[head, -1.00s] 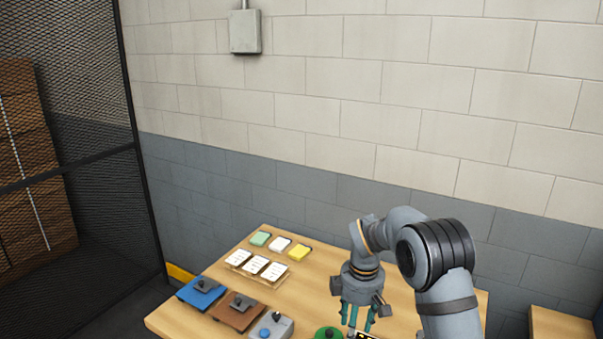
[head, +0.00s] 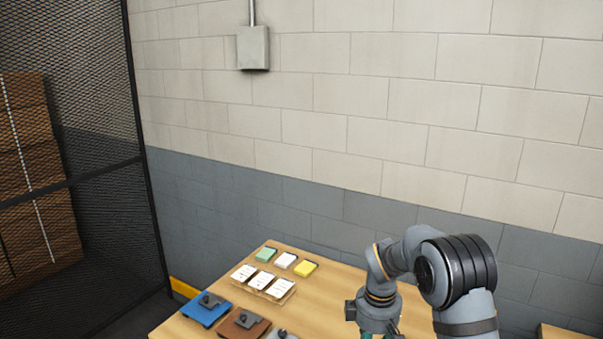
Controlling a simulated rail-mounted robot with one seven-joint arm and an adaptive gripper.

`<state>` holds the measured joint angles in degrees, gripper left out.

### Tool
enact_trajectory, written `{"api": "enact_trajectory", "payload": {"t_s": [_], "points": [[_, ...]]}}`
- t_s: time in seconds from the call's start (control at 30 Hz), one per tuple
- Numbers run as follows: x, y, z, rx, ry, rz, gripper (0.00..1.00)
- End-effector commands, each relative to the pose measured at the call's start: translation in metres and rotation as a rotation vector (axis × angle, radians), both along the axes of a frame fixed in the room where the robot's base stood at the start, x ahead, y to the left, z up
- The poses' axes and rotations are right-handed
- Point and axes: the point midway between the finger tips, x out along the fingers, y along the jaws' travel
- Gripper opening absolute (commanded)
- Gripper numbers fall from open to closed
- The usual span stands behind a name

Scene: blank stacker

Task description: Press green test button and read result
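My gripper (head: 378,331) hangs down over the table (head: 330,300) at the bottom edge of the head view. Only the tops of its teal fingers show and the tips are cut off, so I cannot tell whether it is open or shut. The green test button is not in view, and no result readout shows. The part of the table below my gripper lies outside the picture.
A blue block (head: 203,314), a brown block (head: 240,328) and a partly cut grey one (head: 283,335) stand along the front. Behind are a tray with white cards (head: 262,281) and green (head: 265,254), white (head: 286,260) and yellow (head: 304,269) pads. A mesh fence (head: 95,120) stands left.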

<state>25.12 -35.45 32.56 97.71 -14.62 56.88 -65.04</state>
Motion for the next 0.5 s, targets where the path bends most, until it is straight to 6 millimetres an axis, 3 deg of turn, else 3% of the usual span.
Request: {"api": "enact_trajectory", "payload": {"t_s": [0.4,0.5], "points": [[0.0001,0.0,0.0,0.0,0.0,0.0,0.01],[0.0001,0.0,0.0,0.0,0.0,0.0,0.0]]}}
